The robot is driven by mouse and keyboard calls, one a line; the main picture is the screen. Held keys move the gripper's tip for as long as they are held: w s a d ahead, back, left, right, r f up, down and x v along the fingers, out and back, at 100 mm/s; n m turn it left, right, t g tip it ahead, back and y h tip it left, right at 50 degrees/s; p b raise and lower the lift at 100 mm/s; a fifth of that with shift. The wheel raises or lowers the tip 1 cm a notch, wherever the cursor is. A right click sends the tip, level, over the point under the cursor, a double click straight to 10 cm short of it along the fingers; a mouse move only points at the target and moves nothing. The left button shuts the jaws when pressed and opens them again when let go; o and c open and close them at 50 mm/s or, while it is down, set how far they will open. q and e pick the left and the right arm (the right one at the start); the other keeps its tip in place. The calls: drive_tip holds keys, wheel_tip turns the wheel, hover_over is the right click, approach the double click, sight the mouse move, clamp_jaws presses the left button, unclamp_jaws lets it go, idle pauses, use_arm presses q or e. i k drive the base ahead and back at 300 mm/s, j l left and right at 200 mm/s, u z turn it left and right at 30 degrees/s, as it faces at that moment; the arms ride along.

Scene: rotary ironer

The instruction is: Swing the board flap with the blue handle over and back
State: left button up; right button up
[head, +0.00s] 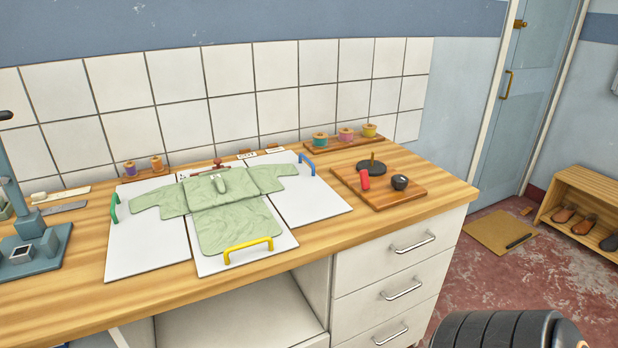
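The white folding board lies flat on the wooden worktop, with a light green long-sleeved shirt (236,222) spread on it. The right board flap (318,205) lies flat and carries the blue handle (307,164) at its far right edge. One sleeve of the shirt reaches onto this flap. The left flap (150,252) has a green handle (114,208) at its left edge. The middle panel (212,266) has a yellow handle (248,247) at its front edge. Neither of my grippers is in view.
A wooden board (407,194) with a black spindle (371,166), a red item (364,180) and a dark round item (399,182) lies right of the flap. Thread spools (345,135) stand on a rack behind. A blue-grey device (30,250) stands at far left.

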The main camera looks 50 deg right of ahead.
sight(306, 198)
drive_tip(key=z, duration=1.4)
drive_tip(key=i+j+z, duration=0.2)
drive_tip(key=j, duration=0.15)
drive_tip(key=i+j+z, duration=0.2)
drive_tip(key=k+j, duration=0.1)
